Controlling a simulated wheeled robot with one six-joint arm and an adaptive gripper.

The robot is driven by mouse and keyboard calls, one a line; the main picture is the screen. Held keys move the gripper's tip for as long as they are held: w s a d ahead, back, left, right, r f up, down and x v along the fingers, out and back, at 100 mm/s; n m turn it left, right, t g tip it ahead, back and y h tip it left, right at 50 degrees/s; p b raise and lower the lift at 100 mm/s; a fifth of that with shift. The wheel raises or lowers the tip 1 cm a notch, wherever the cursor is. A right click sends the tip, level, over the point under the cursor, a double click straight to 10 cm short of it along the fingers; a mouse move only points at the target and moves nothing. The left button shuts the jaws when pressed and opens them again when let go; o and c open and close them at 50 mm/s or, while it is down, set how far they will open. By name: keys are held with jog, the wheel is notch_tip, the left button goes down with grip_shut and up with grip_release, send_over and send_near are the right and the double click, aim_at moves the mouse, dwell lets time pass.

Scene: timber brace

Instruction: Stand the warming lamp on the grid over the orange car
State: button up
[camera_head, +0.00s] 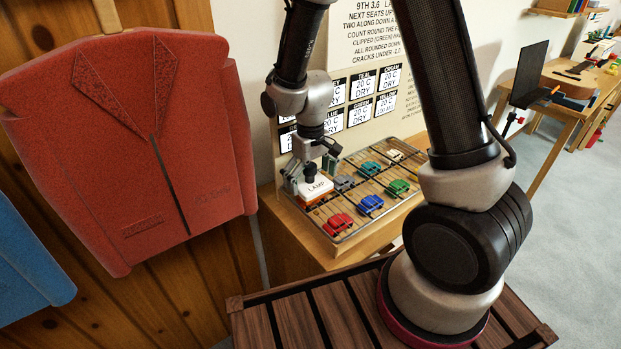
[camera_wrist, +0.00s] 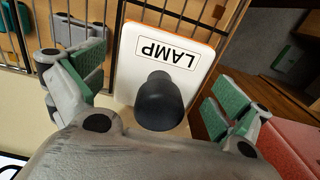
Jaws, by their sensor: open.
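The warming lamp (camera_head: 316,187) is a white block marked LAMP with an orange lower edge. It sits at the left end of the wire grid (camera_head: 352,236). In the wrist view the lamp (camera_wrist: 184,30) has a black knob on top, and grid bars show beside it. My gripper (camera_head: 311,173) is directly above the lamp. In the wrist view my gripper (camera_wrist: 155,92) is open, its green pads on either side of the knob with gaps between. No orange car is distinguishable; whatever lies under the lamp is hidden. I cannot tell whether the lamp rests fully on the bars.
A panel with dry-time cards (camera_head: 362,88) stands behind. A red jacket-shaped piece (camera_head: 135,150) hangs at left. A workbench (camera_head: 572,90) is far right.

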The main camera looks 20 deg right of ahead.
jog(key=shift+r, duration=0.1)
notch_tip(320, 180, up, 11)
jog(key=shift+r, duration=0.2)
jog(key=shift+d+r, duration=0.15)
jog(key=shift+r, duration=0.45)
jog(key=s+d+r+m+t, duration=0.1)
jog(key=s+d+r+t, duration=0.1)
jog(key=s+d+r, duration=0.5)
jog(key=s+d+r+m+t, duration=0.2)
jog(key=s+d+r, duration=0.4)
jog(key=s, duration=0.6)
jog(key=shift+d+r+m, duration=0.3)
jog(key=shift+d+r, duration=0.05)
jog(key=shift+d, duration=0.45)
